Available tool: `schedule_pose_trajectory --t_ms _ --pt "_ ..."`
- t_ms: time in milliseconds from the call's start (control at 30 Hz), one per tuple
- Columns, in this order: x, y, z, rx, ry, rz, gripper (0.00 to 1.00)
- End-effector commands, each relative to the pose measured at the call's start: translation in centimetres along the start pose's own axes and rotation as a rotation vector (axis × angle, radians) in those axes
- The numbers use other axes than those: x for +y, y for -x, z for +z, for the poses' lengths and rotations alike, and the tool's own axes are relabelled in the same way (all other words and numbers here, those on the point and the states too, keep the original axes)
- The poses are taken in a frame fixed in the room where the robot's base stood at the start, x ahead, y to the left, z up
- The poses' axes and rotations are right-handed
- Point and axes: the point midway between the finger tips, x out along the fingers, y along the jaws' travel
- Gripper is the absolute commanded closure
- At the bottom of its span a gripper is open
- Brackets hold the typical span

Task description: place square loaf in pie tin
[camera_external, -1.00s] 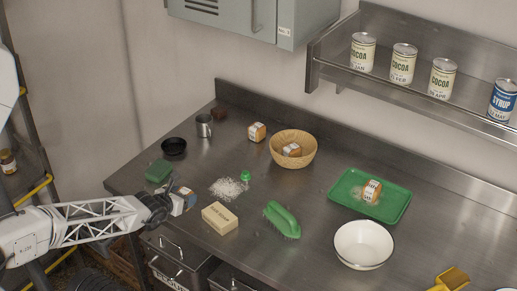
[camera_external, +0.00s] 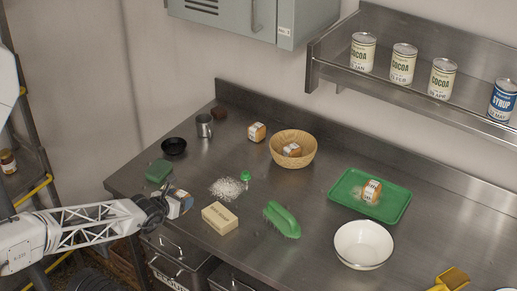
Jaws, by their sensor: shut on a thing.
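My gripper (camera_external: 166,205) is at the left front of the steel counter. It is shut on a small white, blue and orange wrapped block (camera_external: 181,204); its jaws partly hide the block, and I cannot tell for sure that it is the square loaf. A small round black tin (camera_external: 174,147), the likely pie tin, sits beyond the gripper near the counter's left edge and looks empty. Similar small orange-brown loaves with white wrappers are at the back (camera_external: 257,132), in a wicker basket (camera_external: 291,149) and on a green tray (camera_external: 372,191).
A green block (camera_external: 158,171) lies between gripper and tin. White grains (camera_external: 229,188), a tan block (camera_external: 220,218), a green brush (camera_external: 281,219) and a white bowl (camera_external: 363,245) are to the right. A metal mug (camera_external: 204,126) stands beside the tin.

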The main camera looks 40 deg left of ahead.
Motion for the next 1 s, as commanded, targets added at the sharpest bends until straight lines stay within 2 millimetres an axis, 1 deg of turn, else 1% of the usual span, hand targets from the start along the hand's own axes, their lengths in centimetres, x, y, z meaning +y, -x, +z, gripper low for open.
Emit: schedule_pose_trajectory --t_ms 267,567,1000 --pt "0.1 -0.1 0.1 0.0 0.001 0.001 0.65" --pt "0.9 -0.6 0.8 0.0 0.003 0.007 0.65" --pt "3.7 -2.3 2.7 0.002 0.008 0.019 0.65"
